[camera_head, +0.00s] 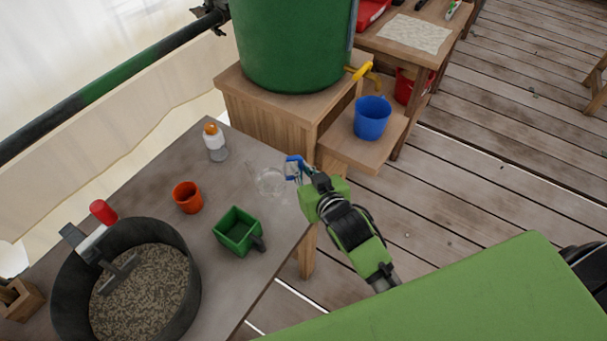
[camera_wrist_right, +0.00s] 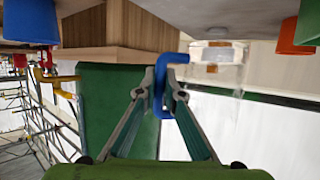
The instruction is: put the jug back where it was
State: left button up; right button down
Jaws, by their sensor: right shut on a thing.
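The jug (camera_head: 269,182) is clear, with a blue handle (camera_head: 292,166). It is at the right end of the grey table, and its see-through body is hard to make out. My right gripper (camera_head: 300,177) comes in from the right and is shut on the handle. In the right wrist view, which is upside down, the blue handle (camera_wrist_right: 161,98) is between the two fingers and the clear jug body (camera_wrist_right: 215,62) is beside them. I cannot tell whether the jug's base touches the table. My left gripper is not in view.
On the table (camera_head: 180,248) are an orange cup (camera_head: 187,198), a green square scoop (camera_head: 237,231), an orange-capped bottle (camera_head: 215,143) and a dark grain pan (camera_head: 190,280). Beyond stand a green barrel (camera_head: 290,45) with a yellow tap (camera_head: 361,71) and a blue bucket (camera_head: 372,119).

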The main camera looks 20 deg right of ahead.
jog(key=w+f, duration=0.1)
jog(key=w+d+f, duration=0.1)
jog(key=f, duration=0.1)
jog(key=w+d+f, duration=0.1)
jog(key=shift+f, duration=1.95)
jog(key=c, duration=2.2)
grip_release()
jog(key=shift+f, duration=0.1)
jog(key=shift+o, duration=0.2)
jog(key=shift+s, duration=0.15)
jog(key=v, duration=1.2)
jog(key=shift+d, duration=0.1)
